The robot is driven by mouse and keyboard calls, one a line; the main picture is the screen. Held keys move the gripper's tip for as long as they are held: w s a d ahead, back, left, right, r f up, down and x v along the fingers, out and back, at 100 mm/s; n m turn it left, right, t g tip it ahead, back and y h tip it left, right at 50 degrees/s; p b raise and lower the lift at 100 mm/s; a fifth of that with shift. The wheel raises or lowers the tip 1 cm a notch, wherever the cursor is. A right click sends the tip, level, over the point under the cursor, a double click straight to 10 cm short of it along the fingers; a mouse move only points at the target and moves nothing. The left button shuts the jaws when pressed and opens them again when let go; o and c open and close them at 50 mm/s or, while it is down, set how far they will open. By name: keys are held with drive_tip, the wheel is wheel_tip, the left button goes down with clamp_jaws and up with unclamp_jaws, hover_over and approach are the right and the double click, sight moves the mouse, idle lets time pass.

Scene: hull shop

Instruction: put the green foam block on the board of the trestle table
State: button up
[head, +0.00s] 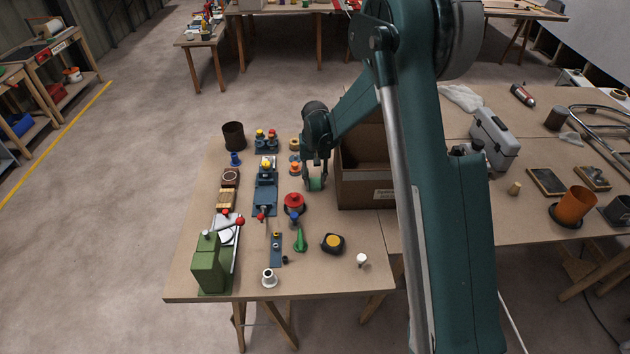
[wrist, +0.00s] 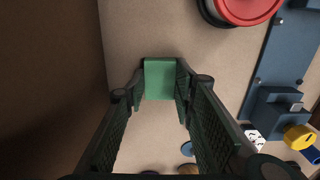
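The green foam block (wrist: 160,78) sits between the fingertips of my gripper (wrist: 160,92) in the wrist view, with a finger pad against each side. In the head view my gripper (head: 315,180) points down beside the open cardboard box, and a bit of the green block (head: 316,185) shows between its fingers. The trestle table's brown board (head: 335,285) lies beneath. I cannot tell whether the block touches the board or hangs just above it.
The cardboard box (head: 365,188) stands close right of my gripper. A red-topped round part (head: 294,202) and a blue fixture (head: 265,190) are to its left. A yellow-faced tape measure (head: 333,243) lies nearer the front. The front right of the board is mostly clear.

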sight(315, 183)
drive_tip(key=o, duration=0.4)
drive_tip(key=shift+r, duration=0.2)
wheel_tip(315, 183, up, 12)
drive_tip(key=shift+p, duration=0.9)
idle(0.4)
